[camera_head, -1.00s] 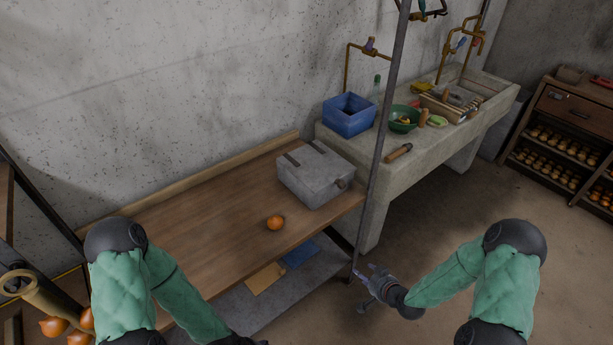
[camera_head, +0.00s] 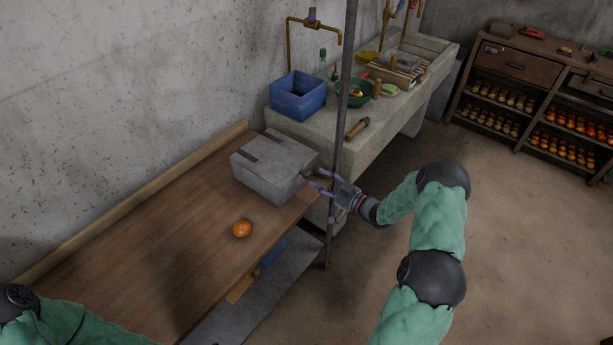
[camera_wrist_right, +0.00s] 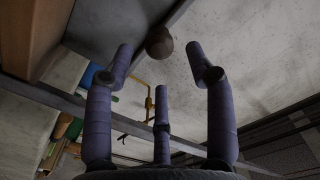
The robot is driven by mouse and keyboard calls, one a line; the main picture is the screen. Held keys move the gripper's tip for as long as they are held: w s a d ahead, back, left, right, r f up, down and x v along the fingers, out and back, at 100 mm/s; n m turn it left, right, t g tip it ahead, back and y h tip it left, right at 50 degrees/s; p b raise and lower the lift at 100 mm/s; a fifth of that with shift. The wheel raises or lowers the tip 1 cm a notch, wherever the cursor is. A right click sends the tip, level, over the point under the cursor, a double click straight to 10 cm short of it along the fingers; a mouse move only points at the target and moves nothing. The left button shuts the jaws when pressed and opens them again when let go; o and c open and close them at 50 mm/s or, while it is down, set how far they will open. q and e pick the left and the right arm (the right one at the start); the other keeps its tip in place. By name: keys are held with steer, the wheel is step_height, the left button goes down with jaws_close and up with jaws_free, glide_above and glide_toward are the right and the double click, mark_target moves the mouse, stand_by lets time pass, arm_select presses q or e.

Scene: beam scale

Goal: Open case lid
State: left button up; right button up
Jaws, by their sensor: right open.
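A small brown knob (camera_wrist_right: 159,42) shows on the case's edge in the right wrist view, where part of the grey case (camera_wrist_right: 112,22) fills the top. My right gripper (camera_head: 314,180) is open at the case's right side, its fingertips near the knob. In the wrist view its fingers are spread around empty space, with the knob just beyond the tips; I cannot tell whether they touch. My left gripper is out of view.
An orange fruit (camera_head: 242,229) lies on the wooden table (camera_head: 170,250) in front of the case. A thin upright metal pole (camera_head: 343,110) stands close to my right gripper. Behind it are a stone sink (camera_head: 385,145) and a blue bin (camera_head: 298,96).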

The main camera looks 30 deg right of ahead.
mark_target(310, 176)
steer(key=shift+b+x, duration=0.4)
steer(key=shift+x, duration=2.4)
jaws_close()
